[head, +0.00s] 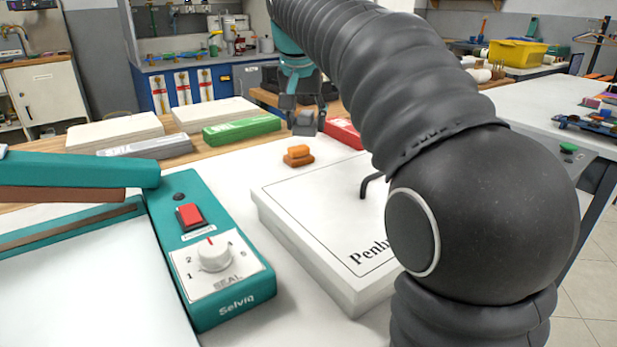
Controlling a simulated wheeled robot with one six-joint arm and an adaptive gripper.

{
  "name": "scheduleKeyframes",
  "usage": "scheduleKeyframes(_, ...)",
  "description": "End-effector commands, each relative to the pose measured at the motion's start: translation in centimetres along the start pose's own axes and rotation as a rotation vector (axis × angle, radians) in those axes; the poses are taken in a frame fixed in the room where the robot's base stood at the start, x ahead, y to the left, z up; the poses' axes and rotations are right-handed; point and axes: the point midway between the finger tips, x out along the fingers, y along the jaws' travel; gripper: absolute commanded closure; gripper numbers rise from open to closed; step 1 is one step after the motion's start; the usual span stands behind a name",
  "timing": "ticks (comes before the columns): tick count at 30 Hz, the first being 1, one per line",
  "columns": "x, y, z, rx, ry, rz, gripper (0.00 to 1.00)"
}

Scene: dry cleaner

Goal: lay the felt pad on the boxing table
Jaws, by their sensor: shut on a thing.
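My gripper (302,102) is at the far end of my dark arm, beyond the white box. It is shut on a small dark grey piece, which looks like the felt pad (305,123); its outline is hard to separate from the fingers. It appears held above the surface, near the boundary of the wooden bench and the white table. The white table (232,172) in front, likely the boxing table, carries a teal sealer and a white box. My arm covers the right part of the box and table.
The teal heat sealer (205,250) and the lidded white box (310,225) take up much of the white table. A small orange-and-brown block (298,156) sits behind the box. Green (242,130) and red (343,132) boxes and pale slabs (115,132) stand on the wooden bench.

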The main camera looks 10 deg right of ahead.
Motion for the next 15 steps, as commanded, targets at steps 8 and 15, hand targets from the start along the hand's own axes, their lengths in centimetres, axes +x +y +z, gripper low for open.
scheduleKeyframes(8,2.9,-5.5,1.8,-0.008,-0.004,0.000,0.84)
scheduleKeyframes(15,5.2,-9.7,3.1,-0.006,-0.002,-0.001,0.84)
